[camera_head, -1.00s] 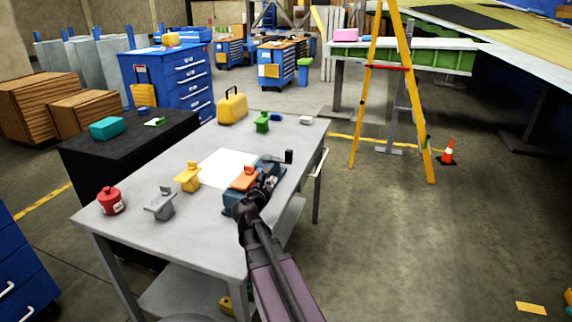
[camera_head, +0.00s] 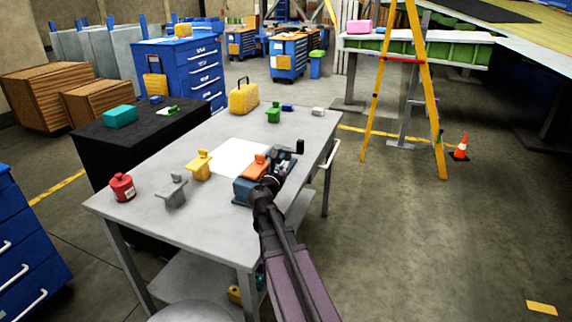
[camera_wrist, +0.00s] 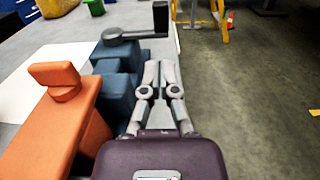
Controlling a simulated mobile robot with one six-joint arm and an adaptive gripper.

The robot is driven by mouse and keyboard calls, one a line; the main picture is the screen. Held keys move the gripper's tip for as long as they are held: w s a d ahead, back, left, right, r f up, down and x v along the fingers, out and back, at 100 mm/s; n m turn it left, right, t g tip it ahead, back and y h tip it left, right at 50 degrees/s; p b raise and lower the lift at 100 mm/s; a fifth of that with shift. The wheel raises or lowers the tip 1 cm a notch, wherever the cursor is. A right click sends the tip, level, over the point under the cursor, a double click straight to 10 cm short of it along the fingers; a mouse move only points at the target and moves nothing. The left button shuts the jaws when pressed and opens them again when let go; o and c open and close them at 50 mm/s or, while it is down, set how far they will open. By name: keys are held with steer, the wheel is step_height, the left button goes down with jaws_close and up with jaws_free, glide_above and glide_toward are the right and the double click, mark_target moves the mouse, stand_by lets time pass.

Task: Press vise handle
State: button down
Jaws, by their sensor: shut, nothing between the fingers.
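The blue-grey vise (camera_head: 243,190) stands at the right edge of the grey workbench, with an orange block (camera_head: 255,166) on it. Its dark handle (camera_head: 300,146) stands up at the far end. In the wrist view the vise body (camera_wrist: 117,75) lies left of my fingers, and the handle's crank arm and upright grip (camera_wrist: 160,18) are just beyond the fingertips. My gripper (camera_wrist: 160,66) is shut and empty, beside the vise on its right. A gap to the handle seems to show, but its depth is unclear. In the head view my arm hides part of the vise.
The floor right of the bench is open up to a yellow ladder (camera_head: 425,95).

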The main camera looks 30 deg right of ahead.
mark_target(298, 145)
steer(key=x, duration=1.2)
steer(key=shift+w+d, duration=0.25)
steer(key=shift+d, duration=0.05)
steer(key=shift+w+a+t, duration=0.1)
steer(key=shift+a+t, duration=0.05)
steer(key=shift+t, duration=0.15)
